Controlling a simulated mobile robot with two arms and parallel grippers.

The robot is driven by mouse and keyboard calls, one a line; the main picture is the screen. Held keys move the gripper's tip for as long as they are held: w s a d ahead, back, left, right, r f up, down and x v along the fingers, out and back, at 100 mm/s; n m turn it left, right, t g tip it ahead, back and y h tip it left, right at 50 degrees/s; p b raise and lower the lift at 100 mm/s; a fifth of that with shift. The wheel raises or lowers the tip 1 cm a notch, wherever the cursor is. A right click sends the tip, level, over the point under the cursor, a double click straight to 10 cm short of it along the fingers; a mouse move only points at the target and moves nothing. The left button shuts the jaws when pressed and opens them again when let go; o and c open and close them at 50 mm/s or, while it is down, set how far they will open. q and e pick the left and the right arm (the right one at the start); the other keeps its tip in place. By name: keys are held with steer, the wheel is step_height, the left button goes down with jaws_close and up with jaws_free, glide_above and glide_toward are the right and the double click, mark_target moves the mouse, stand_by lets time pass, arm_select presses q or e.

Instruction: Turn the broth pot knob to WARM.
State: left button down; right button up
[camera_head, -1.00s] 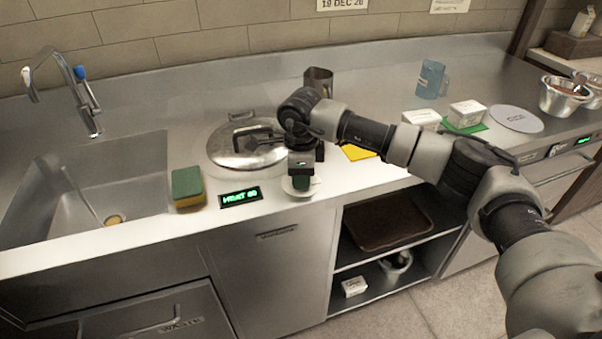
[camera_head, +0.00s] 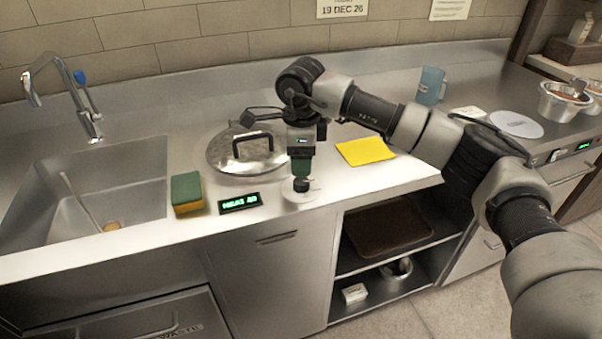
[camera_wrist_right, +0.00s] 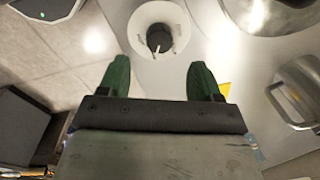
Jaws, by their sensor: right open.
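The black broth pot knob (camera_head: 301,185) sits on a pale round dial plate (camera_head: 289,196) at the counter's front edge. In the right wrist view the knob (camera_wrist_right: 159,38) has a white pointer mark, and the dial lettering is unreadable. My right gripper (camera_head: 301,170) points down just above the knob. In the wrist view its green fingers (camera_wrist_right: 160,64) are open and empty, with the knob beyond their tips and roughly centred between them. The display (camera_head: 240,203) left of the dial shows green text that looks like HEAT and a number. The lidded pot (camera_head: 232,161) stands behind. My left gripper is out of view.
A green and yellow sponge (camera_head: 187,194) and the sink (camera_head: 110,190) lie left of the display. A yellow cloth (camera_head: 366,151) lies flat to the right. A blue jug (camera_head: 431,86) stands farther back. The counter around the dial is mostly clear.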

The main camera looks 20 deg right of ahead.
mark_target(301, 182)
steer(key=shift+s+r, duration=0.15)
steer(key=shift+r, duration=1.95)
